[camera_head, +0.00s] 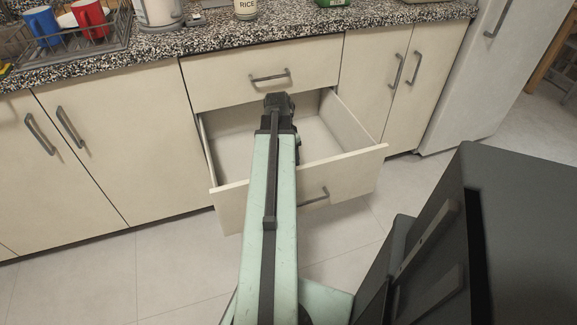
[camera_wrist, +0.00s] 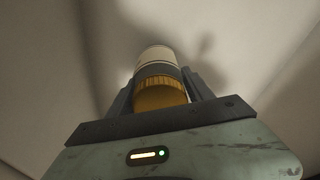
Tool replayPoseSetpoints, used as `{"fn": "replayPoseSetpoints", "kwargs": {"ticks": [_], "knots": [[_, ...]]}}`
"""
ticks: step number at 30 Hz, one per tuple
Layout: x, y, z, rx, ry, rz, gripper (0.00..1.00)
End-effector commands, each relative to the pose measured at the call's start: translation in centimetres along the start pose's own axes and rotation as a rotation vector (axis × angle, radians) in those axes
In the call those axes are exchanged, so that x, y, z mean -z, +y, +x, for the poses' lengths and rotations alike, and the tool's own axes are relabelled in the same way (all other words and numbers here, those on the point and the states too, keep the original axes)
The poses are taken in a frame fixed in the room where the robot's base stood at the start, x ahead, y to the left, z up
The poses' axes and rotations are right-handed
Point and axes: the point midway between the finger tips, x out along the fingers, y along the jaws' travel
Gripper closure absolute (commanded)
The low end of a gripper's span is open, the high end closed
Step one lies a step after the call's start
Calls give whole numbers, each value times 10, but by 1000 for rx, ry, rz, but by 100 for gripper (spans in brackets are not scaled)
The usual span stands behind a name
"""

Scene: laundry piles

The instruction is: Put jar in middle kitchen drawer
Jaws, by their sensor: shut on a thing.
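The jar (camera_wrist: 157,62) shows in the wrist view, with a pale and dark body and a ribbed golden-yellow lid toward me. My gripper (camera_wrist: 160,85) is shut on it, one finger on each side of the lid end. In the head view, the open drawer (camera_head: 230,139) under a closed top drawer (camera_head: 262,72) is pulled well out. My arm reaches over its front, and my wrist is above its inside, near the back. The jar is hidden behind my arm there. The visible inside of the drawer is empty. Whether the jar touches the drawer floor I cannot tell.
The speckled counter (camera_head: 160,46) above holds a dish rack (camera_head: 75,41) with a red mug (camera_head: 90,19) and a blue mug (camera_head: 42,27), and a rice jar (camera_head: 246,9). Closed cabinets flank the drawer. A fridge (camera_head: 490,75) stands right.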

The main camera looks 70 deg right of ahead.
Motion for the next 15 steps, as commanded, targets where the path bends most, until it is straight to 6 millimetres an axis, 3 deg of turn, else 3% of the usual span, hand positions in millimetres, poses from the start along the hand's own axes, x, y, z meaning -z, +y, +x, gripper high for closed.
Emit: {"fn": "replayPoseSetpoints", "kwargs": {"ticks": [6,15], "knots": [[-6,0,36,0,0,0,100],[-5,0,34,0,0,1,100]]}}
